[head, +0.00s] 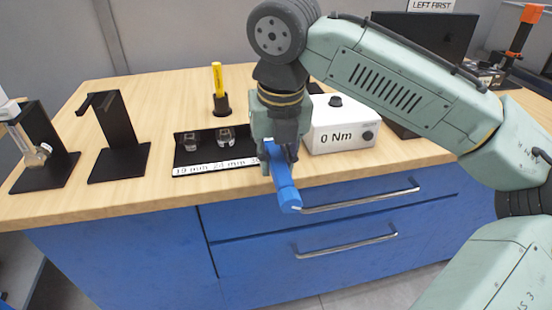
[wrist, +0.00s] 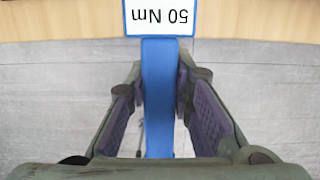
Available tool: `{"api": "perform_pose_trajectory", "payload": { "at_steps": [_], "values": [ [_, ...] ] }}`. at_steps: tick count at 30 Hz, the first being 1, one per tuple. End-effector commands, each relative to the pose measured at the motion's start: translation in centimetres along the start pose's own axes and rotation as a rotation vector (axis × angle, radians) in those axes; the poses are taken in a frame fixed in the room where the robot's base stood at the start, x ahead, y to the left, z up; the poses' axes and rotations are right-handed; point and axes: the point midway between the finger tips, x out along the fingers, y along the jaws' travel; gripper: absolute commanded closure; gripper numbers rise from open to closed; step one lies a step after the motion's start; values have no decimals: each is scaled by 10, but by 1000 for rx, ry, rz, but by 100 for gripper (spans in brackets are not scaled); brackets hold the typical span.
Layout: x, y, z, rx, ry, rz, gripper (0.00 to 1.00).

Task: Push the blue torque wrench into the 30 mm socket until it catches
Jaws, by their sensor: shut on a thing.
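The blue torque wrench (head: 283,188) is in my gripper (head: 279,152). Its blue end sticks out over the table's front edge, above the blue drawers. In the wrist view the blue wrench (wrist: 160,100) runs between the two fingers of my gripper (wrist: 161,78), which are shut on it. The black socket tray (head: 183,158) is just left of my gripper, with two sockets showing (head: 224,142) behind the labels "19 mm" and "24 mm". The 30 mm socket and the wrench's far end are hidden behind my gripper and wrist.
A white box reading "0 Nm" (head: 343,138) stands close right of my gripper. A yellow-handled tool (head: 218,80) stands upright behind the tray. Black stands (head: 118,150) are at left. In the wrist view an upside-down "50 Nm" label (wrist: 160,17) lies at the wooden edge.

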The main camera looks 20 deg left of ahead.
Motion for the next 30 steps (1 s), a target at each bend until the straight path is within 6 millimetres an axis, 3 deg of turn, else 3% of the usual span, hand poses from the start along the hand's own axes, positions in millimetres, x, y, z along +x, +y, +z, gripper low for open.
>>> {"api": "perform_pose_trajectory", "payload": {
  "at_steps": [30],
  "values": [
    [9, 0, -1, 0, -4, 1, 100]
  ]
}}
